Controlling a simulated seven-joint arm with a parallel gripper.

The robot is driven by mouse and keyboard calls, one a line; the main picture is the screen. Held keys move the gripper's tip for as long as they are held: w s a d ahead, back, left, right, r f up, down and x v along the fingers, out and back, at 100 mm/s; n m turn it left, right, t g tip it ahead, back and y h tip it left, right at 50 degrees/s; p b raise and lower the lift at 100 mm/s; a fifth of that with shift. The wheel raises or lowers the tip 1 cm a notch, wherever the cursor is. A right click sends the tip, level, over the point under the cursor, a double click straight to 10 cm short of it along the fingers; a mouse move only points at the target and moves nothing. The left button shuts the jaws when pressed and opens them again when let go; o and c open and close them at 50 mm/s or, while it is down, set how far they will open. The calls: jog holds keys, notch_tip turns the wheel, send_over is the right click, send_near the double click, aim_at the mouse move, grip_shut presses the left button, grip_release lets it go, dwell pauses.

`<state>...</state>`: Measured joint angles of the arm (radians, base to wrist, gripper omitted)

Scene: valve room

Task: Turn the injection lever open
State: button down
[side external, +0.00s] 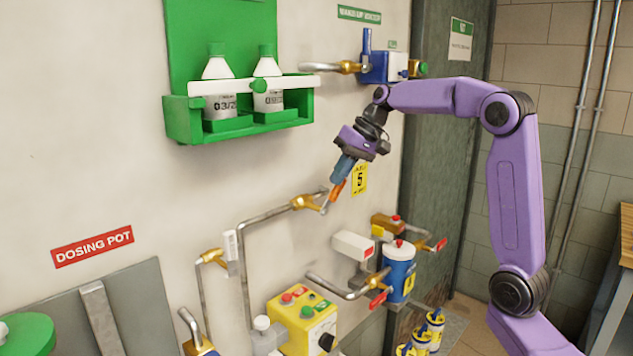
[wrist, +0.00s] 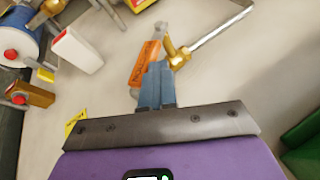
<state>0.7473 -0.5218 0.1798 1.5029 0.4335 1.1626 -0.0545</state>
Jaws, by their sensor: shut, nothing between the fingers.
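An orange lever (side external: 336,192) sits by a brass valve (side external: 306,203) on the wall pipe, below the green bottle rack. In the wrist view the orange lever (wrist: 145,62) carries lettering, too small to read, and lies beside the brass valve (wrist: 178,55). I take it for the injection lever. My gripper (side external: 341,174) is shut and empty, with its blue fingertips right at the lever. In the wrist view the shut fingertips (wrist: 158,72) overlap the lever's near end. I cannot tell whether they touch it.
A white box (side external: 353,246) and a blue-and-white canister (side external: 399,272) with red-handled valves stand lower right. A yellow control box (side external: 302,318) is below. The green rack (side external: 240,118) holds two bottles above left. The wall left of the valve is mostly clear.

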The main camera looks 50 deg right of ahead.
aim_at(346, 182)
jog(key=d+f+y, duration=0.1)
jog(key=y, duration=0.1)
jog(key=d+f+m+y, duration=0.1)
jog(key=d+y, duration=0.1)
jog(key=shift+f, duration=0.3)
jog(key=shift+d+f+m+t+y, duration=0.2)
jog(key=shift+d+f+y, duration=0.15)
jog(key=shift+f+y, duration=0.45)
jog(key=shift+d+f+m+t+y, duration=0.2)
jog(key=shift+d+f+y, duration=0.2)
jog(key=shift+y, duration=0.7)
